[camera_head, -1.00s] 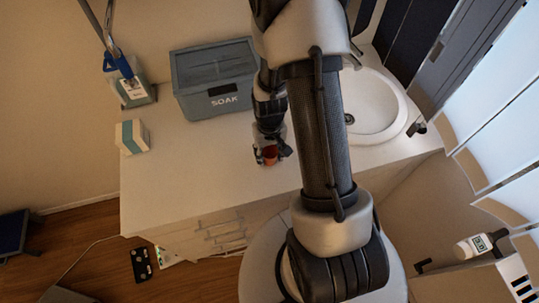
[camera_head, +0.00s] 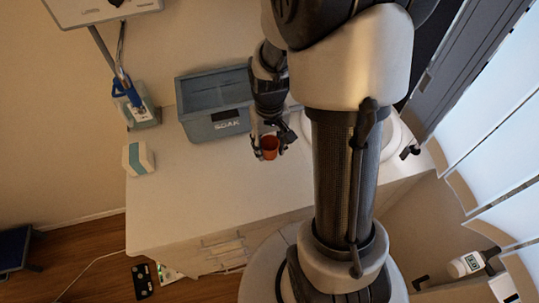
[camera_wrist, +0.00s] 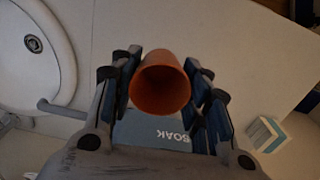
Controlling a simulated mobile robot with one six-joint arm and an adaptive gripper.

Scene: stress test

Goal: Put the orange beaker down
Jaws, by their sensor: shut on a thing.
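The orange beaker (camera_head: 270,147) is held between the fingers of my gripper (camera_head: 268,150), over the white counter (camera_head: 215,190) in front of the grey bin. In the wrist view the beaker (camera_wrist: 160,88) sits between both finger pads of my gripper (camera_wrist: 162,90), with its round mouth facing the camera. It looks empty. In the head view it appears upright and raised above the counter, though the exact gap beneath it cannot be told.
The grey bin marked SOAK (camera_head: 214,106) stands behind my gripper. The sink (camera_wrist: 38,50) shows in the wrist view. The front left counter is clear.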

